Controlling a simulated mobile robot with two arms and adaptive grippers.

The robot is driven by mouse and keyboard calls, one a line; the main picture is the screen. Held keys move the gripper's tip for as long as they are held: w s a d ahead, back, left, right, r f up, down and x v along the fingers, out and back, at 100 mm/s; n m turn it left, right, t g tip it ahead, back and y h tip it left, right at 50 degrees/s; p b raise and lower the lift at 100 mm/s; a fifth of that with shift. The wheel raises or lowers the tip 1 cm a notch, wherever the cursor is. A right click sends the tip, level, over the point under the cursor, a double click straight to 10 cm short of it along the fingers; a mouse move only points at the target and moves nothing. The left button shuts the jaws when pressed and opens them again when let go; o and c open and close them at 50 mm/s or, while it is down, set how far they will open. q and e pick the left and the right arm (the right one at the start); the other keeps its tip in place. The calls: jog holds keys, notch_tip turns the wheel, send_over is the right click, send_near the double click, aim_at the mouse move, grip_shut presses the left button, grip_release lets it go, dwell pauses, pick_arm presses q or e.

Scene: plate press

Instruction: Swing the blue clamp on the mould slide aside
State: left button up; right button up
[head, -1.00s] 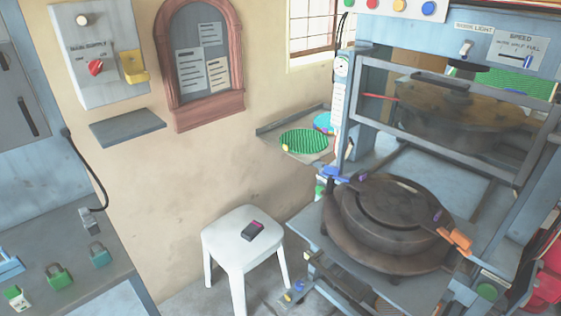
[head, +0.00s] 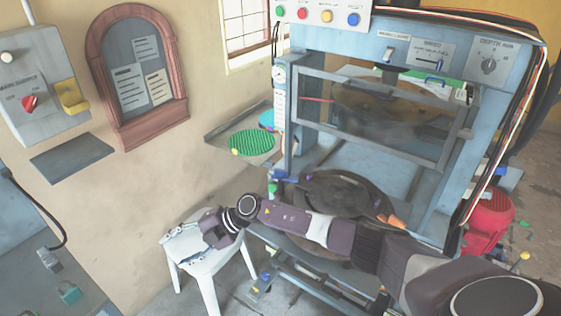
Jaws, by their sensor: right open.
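The blue clamp (head: 285,177) sits at the left rear corner of the mould slide, beside the dark round mould (head: 345,187). My right arm reaches in from the lower right, across the front of the mould, and hides much of it. My right gripper (head: 178,247) is open and empty over the white stool (head: 208,276), to the left of and below the clamp, clear of it. An orange clamp (head: 396,221) shows partly behind my arm. My left gripper is not in view.
The press frame with its barred guard (head: 375,140) stands behind the mould. A side shelf (head: 215,136) with a green ribbed disc (head: 251,142) lies left of the press. A red motor (head: 490,217) is at right. The wall between stool and shelf is clear.

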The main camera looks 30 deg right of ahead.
jog(key=w+d+r+n+g+h+p, duration=0.1)
jog(key=d+r+h, duration=0.25)
jog(key=d, duration=0.55)
jog(key=w+d+r+n+g+h+p, duration=0.1)
jog(key=d+r+h, duration=0.25)
jog(key=d, duration=0.45)
jog(key=m+h+p, duration=0.2)
jog(key=h, duration=0.5)
send_near(281, 170)
jog(key=f, duration=0.1)
jog(key=x, duration=0.3)
jog(key=p+x, duration=0.1)
jog(key=x, duration=0.2)
jog(key=shift+w+d, duration=0.15)
jog(key=shift+d, duration=0.15)
jog(key=shift+w+d+f+n+p, duration=0.1)
jog(key=shift+f+n+p, duration=0.05)
jog(key=shift+f, duration=0.25)
jog(key=shift+w+d+f+n+p, duration=0.1)
jog(key=shift+d+f+n+p, duration=0.05)
jog(key=shift+f, duration=0.3)
jog(key=shift+c, duration=0.6)
jog(key=c, duration=1)
